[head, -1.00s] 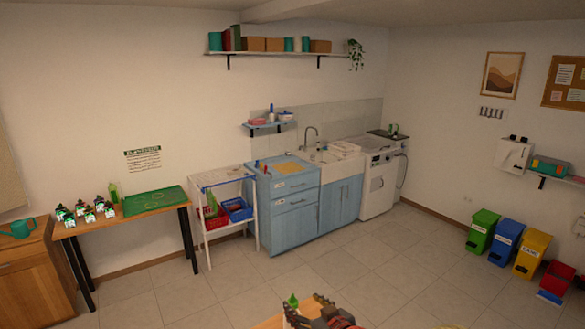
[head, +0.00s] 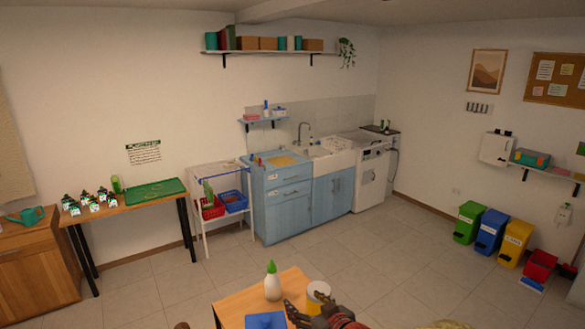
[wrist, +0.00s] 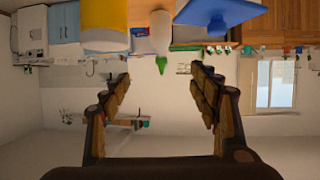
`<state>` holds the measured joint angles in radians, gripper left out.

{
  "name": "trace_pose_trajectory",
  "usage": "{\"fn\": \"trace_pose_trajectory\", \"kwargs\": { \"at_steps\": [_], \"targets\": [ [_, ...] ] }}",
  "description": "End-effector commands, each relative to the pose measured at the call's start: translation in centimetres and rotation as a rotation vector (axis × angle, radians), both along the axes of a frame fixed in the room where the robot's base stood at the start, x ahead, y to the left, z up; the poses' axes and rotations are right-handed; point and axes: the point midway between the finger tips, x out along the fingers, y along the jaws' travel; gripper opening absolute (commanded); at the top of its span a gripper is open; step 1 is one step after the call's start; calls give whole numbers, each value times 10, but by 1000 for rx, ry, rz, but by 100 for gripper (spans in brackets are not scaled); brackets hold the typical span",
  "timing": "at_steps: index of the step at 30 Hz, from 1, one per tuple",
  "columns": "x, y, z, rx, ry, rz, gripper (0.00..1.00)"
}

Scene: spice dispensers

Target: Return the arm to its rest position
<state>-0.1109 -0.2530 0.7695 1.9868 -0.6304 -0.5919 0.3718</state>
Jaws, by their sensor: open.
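My gripper (head: 300,312) shows at the bottom of the head view, in front of a small wooden table (head: 232,304). In the wrist view, which is upside down, its two fingers (wrist: 160,78) are spread wide with nothing between them. A white bottle with a green tip (head: 272,286) stands on the table to the left of the gripper. The bottle also shows in the wrist view (wrist: 160,36), beyond the fingers and apart from them. The rest of my arm is mostly out of the head view.
On the table, a blue item (head: 266,320) lies at the front and a white and yellow container (head: 317,294) stands close behind my gripper. A side table (head: 150,204) with several small bottles stands at the left wall. Coloured bins (head: 488,232) stand at the right. The tiled floor between is open.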

Motion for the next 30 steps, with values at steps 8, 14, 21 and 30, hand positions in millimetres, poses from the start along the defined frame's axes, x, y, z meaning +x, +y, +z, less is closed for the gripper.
{"fn": "trace_pose_trajectory", "kwargs": {
  "at_steps": [8, 14, 21, 30],
  "targets": [
    [-10, -25, -36, -106, 106, -55, 61],
    [-32, -55, -66, -199, 234, -122, 61],
    [-86, -106, -80, -321, 442, -245, 61],
    [-225, -154, -65, -345, 762, -395, 61]
  ]
}}
